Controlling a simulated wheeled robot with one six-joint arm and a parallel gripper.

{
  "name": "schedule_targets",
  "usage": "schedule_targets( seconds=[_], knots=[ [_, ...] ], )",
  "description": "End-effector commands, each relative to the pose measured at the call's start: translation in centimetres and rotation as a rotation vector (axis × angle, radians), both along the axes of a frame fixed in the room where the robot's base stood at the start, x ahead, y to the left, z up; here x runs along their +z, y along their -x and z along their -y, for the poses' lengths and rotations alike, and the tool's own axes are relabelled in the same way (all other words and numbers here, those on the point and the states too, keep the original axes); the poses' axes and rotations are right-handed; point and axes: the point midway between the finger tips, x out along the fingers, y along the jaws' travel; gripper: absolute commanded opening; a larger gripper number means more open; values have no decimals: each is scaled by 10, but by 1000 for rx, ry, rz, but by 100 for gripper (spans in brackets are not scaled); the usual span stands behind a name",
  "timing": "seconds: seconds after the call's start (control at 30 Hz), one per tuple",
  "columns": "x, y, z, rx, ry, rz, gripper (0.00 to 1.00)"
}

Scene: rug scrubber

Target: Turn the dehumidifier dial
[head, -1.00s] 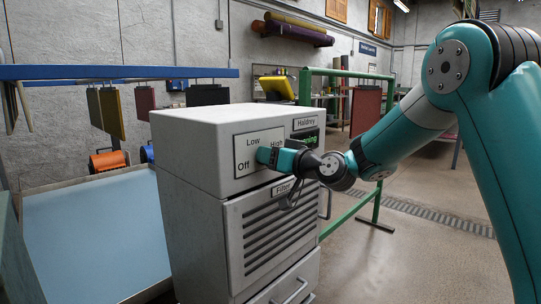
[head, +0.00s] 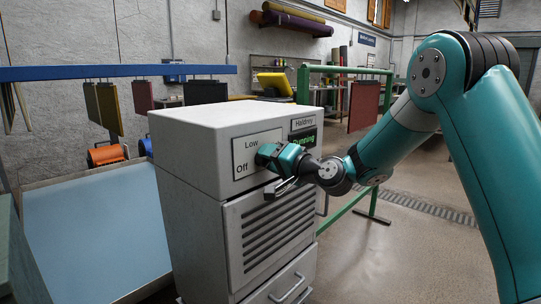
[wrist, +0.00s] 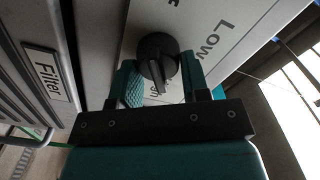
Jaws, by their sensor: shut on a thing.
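The dehumidifier (head: 190,125) is a grey-white cabinet, with a white dial plate (head: 242,154) marked Low and Off. In the wrist view, the dark round dial (wrist: 156,52) with a raised bar grip sits between the two teal fingers of my gripper (wrist: 160,84). The gripper is shut on the dial, and the bar points toward the partly hidden High label. In the head view, my gripper (head: 264,155) reaches the plate from the right and hides the dial.
A green display (head: 304,141) reading Running, partly covered, is under the Haldrey label. A louvred Filter panel (head: 278,235) and a drawer handle (head: 289,288) are below. A green rail (head: 345,217) stands behind on the right. A blue-surfaced tray (head: 90,240) is on the left.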

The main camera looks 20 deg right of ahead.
Motion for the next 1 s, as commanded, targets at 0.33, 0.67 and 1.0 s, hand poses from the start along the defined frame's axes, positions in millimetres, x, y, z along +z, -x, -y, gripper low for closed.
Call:
schedule_targets(
  seconds=[0.33, 0.67, 1.0],
  knots=[
    [-3, 1, -1, 4, -42, -31, 19],
    [-3, 1, -1, 4, -41, -31, 49],
    [-1, 1, 0, 1, -41, -26, 63]
  ],
)
